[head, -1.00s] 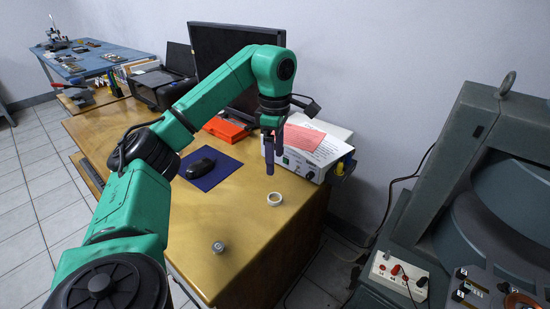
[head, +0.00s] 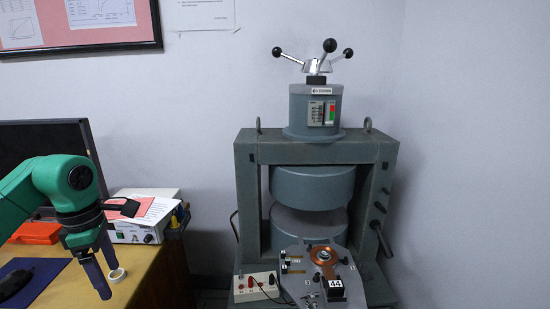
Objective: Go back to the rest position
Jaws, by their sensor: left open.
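My left gripper (head: 102,272) shows at the lower left of the head view, on the green arm that comes in from the left. Its two dark fingers point down and stand apart, with nothing seen between them. It is over the right part of the wooden desk (head: 148,277), close to a white ring (head: 117,275) that lies on the desk top. I cannot tell whether a finger touches the ring. My right gripper is not in view.
A large grey electromagnet (head: 245,190) stands at the centre right, with a plate and copper coil (head: 322,254) in front. A switch box (head: 256,287) is beside it. On the desk are a monitor (head: 40,140), a white instrument (head: 130,234) and a mouse (head: 14,284).

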